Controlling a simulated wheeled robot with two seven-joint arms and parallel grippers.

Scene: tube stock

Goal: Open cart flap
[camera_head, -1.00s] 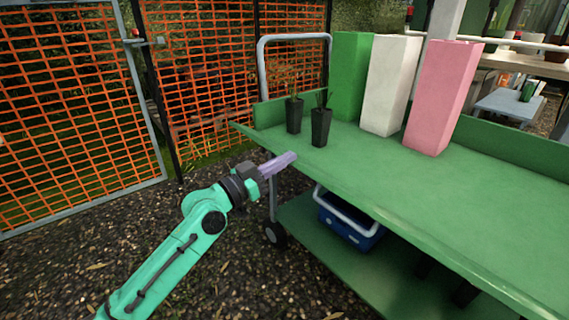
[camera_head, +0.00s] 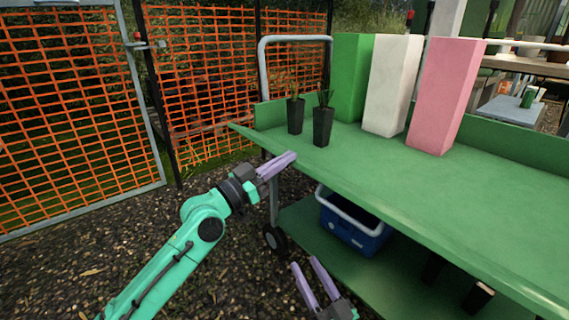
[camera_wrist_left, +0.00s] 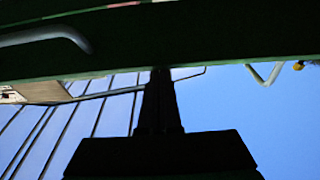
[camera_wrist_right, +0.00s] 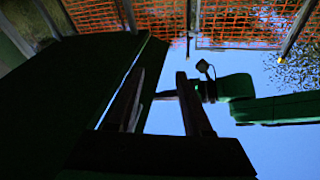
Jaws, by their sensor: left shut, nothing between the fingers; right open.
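The green cart (camera_head: 430,195) stands at the right, with a long green panel, seemingly its flap (camera_head: 350,185), along the near side of its top. The panel slopes outward; its exact angle is hard to tell. My left gripper (camera_head: 292,156) is shut and empty at the panel's lower edge, near its left end. In the left wrist view the closed fingers (camera_wrist_left: 160,95) reach up to the dark green underside; contact is unclear. My right gripper (camera_head: 304,262) is open and empty, lower, in front of the cart. The right wrist view shows its spread fingers (camera_wrist_right: 158,78) beside a dark green panel.
Two dark plant pots (camera_head: 322,125) and green, white (camera_head: 392,85) and pink (camera_head: 445,95) tall blocks stand on the cart top. A blue crate (camera_head: 352,232) sits on the lower shelf. An orange mesh fence (camera_head: 75,110) is behind. Gravel lies in front of the cart.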

